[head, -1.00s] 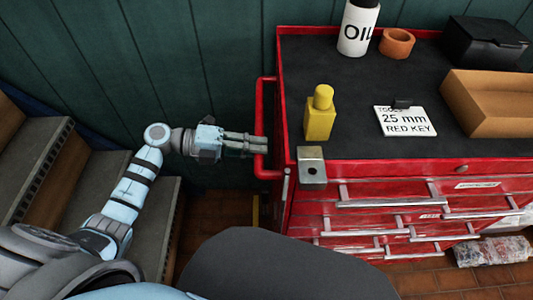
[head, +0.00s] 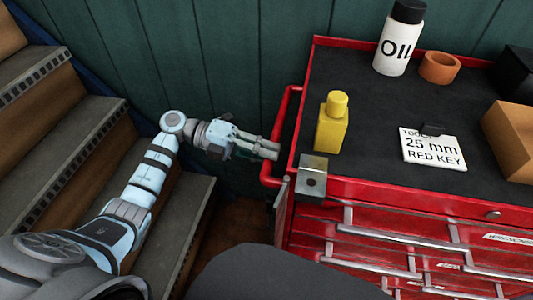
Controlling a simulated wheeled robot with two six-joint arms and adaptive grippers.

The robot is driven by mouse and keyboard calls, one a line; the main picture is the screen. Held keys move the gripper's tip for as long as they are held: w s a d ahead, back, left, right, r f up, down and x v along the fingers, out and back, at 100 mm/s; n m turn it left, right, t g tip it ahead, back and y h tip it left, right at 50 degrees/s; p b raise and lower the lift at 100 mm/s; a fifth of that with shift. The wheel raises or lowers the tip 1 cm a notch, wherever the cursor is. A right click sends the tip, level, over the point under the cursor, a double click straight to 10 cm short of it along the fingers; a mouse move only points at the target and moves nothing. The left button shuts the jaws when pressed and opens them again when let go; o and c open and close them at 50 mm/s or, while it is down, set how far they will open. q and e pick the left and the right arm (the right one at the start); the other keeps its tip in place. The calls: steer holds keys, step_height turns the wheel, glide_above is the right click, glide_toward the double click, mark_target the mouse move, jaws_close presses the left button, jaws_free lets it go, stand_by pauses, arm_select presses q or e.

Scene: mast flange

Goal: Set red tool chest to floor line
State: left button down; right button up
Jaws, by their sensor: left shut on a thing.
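The red tool chest (head: 390,190) stands at the right of the head view, with a dark top and several drawers with silver handles. A red side handle (head: 292,100) sticks out from its left side. My left gripper (head: 276,151) reaches in from the left and is shut on the side handle. The fingertips partly cover the bar. My right gripper is not in the view. The floor line is not clearly visible; the floor by the chest's left side is mostly hidden by a dark rounded shape in front.
On the chest top are a yellow bottle (head: 331,123), an OIL bottle (head: 399,40), an orange ring (head: 439,68), a card (head: 433,148) reading 25 mm RED KEY and a cardboard box (head: 513,140). Steps (head: 75,140) rise at left. A green wall (head: 200,60) stands behind.

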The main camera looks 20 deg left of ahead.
arm_select(q)
steer(key=shift+s+f, duration=0.15)
steer(key=shift+f, duration=0.2)
steer(key=c, duration=1.7)
jaws_free()
steer(key=shift+o, duration=1.3)
steer(key=shift+r, duration=0.15)
steer(key=v, duration=1.2)
steer(key=shift+a, duration=0.1)
